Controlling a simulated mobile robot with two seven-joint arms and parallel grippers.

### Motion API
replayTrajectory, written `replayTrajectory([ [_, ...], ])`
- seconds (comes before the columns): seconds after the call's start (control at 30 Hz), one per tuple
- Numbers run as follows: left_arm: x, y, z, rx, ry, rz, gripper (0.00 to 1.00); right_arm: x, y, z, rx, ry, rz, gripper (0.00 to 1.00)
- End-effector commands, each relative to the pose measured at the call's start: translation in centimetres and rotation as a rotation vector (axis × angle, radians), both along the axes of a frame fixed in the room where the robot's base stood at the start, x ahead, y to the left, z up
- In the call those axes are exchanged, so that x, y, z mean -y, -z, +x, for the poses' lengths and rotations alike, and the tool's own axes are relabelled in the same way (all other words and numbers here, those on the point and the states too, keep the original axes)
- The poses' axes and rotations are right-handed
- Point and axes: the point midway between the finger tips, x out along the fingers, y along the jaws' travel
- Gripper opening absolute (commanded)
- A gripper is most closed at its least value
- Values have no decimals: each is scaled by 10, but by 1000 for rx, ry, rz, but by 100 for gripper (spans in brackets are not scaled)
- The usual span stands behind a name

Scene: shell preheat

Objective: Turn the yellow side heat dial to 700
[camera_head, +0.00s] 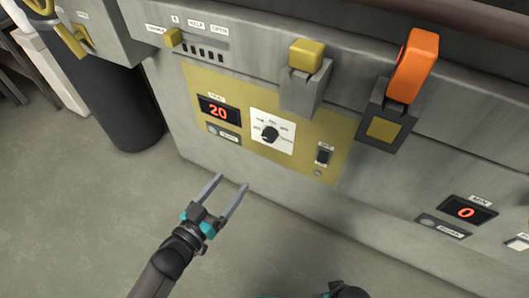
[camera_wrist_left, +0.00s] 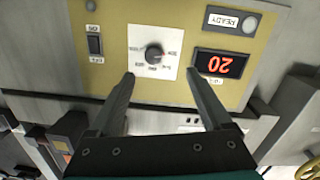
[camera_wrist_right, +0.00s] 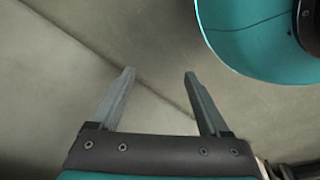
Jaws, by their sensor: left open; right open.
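The heat dial (camera_head: 270,133) is a black knob on a white square plate with printed marks, set in the yellow panel (camera_head: 235,90). The heat display (camera_head: 219,111) beside it reads 20 in red. My left gripper (camera_head: 232,181) is open and empty, below and in front of the panel. In the left wrist view the dial (camera_wrist_left: 154,53) appears upside down just beyond the open left fingers (camera_wrist_left: 160,82), with nothing between them. My right gripper (camera_wrist_right: 160,75) is open and empty over bare grey surfaces. In the head view only a dark piece at the bottom edge shows near it.
A black switch (camera_head: 323,155) sits right of the dial. A yellow lever block (camera_head: 306,55) and an orange lever (camera_head: 414,65) stick out above. Another display (camera_head: 466,212) reads 0 at right. A dark cylinder (camera_head: 117,105) stands at left. The floor before the panel is clear.

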Motion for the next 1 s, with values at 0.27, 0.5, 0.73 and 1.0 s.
replayTrajectory([
  [0.27,13,-15,9,50,42,-31,83,-2,-3,8,8,2,2,79],
  [0.5,30,-14,38,50,39,-30,83,-11,-18,17,10,3,12,79],
  [0.73,47,-13,67,48,39,-30,83,-18,-38,24,12,5,21,79],
  [1.0,70,-13,105,48,39,-30,83,-20,-64,41,55,7,27,79],
])
